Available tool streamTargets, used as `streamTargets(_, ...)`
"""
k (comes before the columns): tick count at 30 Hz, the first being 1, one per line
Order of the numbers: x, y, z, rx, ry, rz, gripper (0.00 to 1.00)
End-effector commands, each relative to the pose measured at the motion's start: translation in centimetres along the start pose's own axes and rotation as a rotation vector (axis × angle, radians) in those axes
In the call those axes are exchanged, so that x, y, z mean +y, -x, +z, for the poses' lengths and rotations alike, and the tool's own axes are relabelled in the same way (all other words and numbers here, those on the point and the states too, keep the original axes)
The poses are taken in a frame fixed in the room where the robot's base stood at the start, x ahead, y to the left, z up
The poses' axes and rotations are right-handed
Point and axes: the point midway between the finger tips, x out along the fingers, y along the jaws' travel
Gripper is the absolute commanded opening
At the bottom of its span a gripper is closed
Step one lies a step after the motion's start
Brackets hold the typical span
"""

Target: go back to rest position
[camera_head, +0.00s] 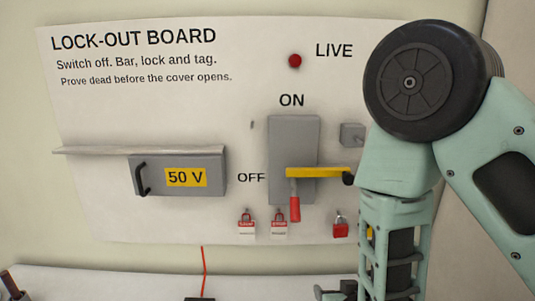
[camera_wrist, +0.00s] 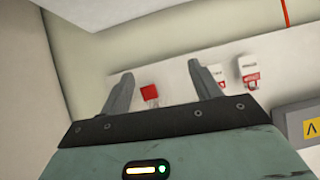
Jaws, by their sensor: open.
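My gripper (camera_wrist: 162,88) is open in the wrist view, and I see nothing between its fingers. Beyond them a red padlock (camera_wrist: 149,92) hangs on the board, with two red-and-white tags (camera_wrist: 232,75) to its right. In the head view my arm stands at the right and covers part of the board; its lower end hides most of the gripper area. The grey switch box (camera_head: 293,135) has a red handle (camera_head: 295,206) pointing down. A yellow bar (camera_head: 318,172) with a black knob lies across the box.
The white lock-out board (camera_head: 90,115) carries a red lamp (camera_head: 295,60), a grey 50 V box (camera_head: 205,160) under a ledge (camera_head: 140,151), and a small grey block (camera_head: 352,135). A red wire (camera_head: 203,270) runs down to the bench (camera_head: 120,283). A wall stands close at right.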

Motion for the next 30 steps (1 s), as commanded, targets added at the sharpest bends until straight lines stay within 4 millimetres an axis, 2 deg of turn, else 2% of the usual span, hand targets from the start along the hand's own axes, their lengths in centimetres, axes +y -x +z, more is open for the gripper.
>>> streamTargets(4,-2.8,1.2,0.9,-0.168,-0.014,-0.086,0.63)
streamTargets(8,-5.0,3.3,1.7,-0.314,0.014,-0.165,0.63)
streamTargets(15,-7.2,8.8,2.9,-0.556,0.143,-0.292,0.63)
streamTargets(20,-7.0,13.2,3.7,-0.697,0.276,-0.344,0.63)
streamTargets(24,-5.6,17.0,4.2,-0.806,0.410,-0.357,0.63)
streamTargets(30,-3.2,21.0,4.7,-0.918,0.554,-0.333,0.63)
